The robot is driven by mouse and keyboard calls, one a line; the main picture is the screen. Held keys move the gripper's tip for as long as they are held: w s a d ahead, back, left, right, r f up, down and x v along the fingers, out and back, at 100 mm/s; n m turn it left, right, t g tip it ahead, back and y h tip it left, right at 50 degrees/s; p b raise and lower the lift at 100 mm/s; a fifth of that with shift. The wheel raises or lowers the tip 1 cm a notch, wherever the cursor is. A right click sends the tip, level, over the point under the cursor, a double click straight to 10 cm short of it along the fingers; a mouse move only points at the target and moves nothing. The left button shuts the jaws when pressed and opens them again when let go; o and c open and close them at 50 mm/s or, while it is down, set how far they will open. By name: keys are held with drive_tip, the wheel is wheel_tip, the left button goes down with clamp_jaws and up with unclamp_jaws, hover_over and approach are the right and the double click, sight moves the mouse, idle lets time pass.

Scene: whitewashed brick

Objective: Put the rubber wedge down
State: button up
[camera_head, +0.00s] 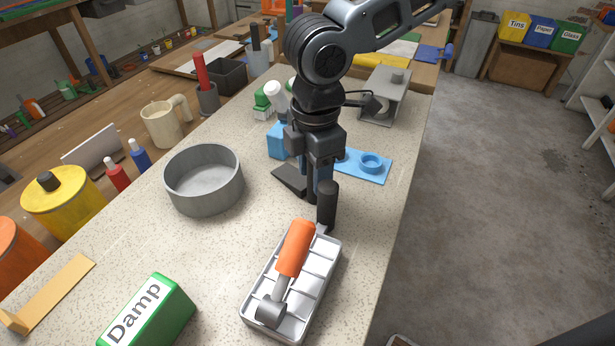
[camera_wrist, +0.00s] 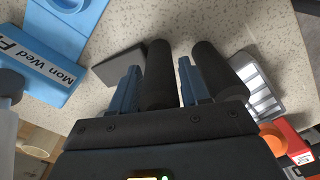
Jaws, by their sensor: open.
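The rubber wedge appears to be the dark grey sloped piece (camera_head: 289,178) lying on the speckled worktop, just left of my gripper (camera_head: 318,188). In the wrist view the dark wedge (camera_wrist: 116,66) lies beside the left finger, outside the jaws. My gripper, also in the wrist view (camera_wrist: 160,85), points down and is open. A dark upright cylinder (camera_wrist: 158,72) shows between its blue fingers; I cannot tell whether they touch it. A second black cylinder (camera_head: 327,204) stands right beside the gripper, near the right finger in the wrist view (camera_wrist: 220,72).
A metal tray (camera_head: 318,283) with an orange-handled tool (camera_head: 294,250) lies in front. A grey round pan (camera_head: 204,180) is to the left. A blue holder (camera_head: 374,166) and blue weekday box (camera_wrist: 40,65) are close by. A green "Damp" box (camera_head: 150,312) stands front left.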

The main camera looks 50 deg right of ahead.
drive_tip(key=shift+f, duration=0.15)
clamp_jaws()
idle(0.4)
drive_tip(key=shift+r, duration=0.2)
